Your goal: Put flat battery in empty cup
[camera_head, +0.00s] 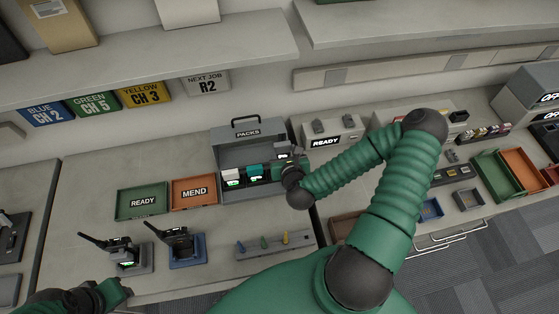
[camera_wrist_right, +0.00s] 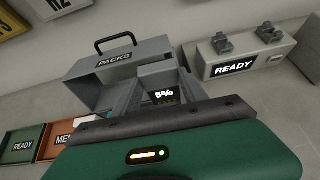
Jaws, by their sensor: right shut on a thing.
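My right gripper (camera_head: 287,160) is at the right end of the grey PACKS case (camera_head: 236,156). In the right wrist view the gripper (camera_wrist_right: 163,88) is shut on a grey battery (camera_wrist_right: 159,72) whose dark screen appears to read 5%. The case (camera_wrist_right: 94,75) stands behind the battery. In the head view, lit packs (camera_head: 232,181) sit in the case, left of my gripper. The gripper and wrist hide the case's right end, and I cannot make out an empty cup there. My left gripper (camera_head: 117,290) is at the lower left, its jaws unclear.
A READY unit (camera_head: 325,141) with two grey blocks on top stands right of the case. A green READY tray (camera_head: 142,201) and an orange MEND tray (camera_head: 195,192) lie left. Two radios (camera_head: 123,250) stand in front. My right arm covers the right counter's middle.

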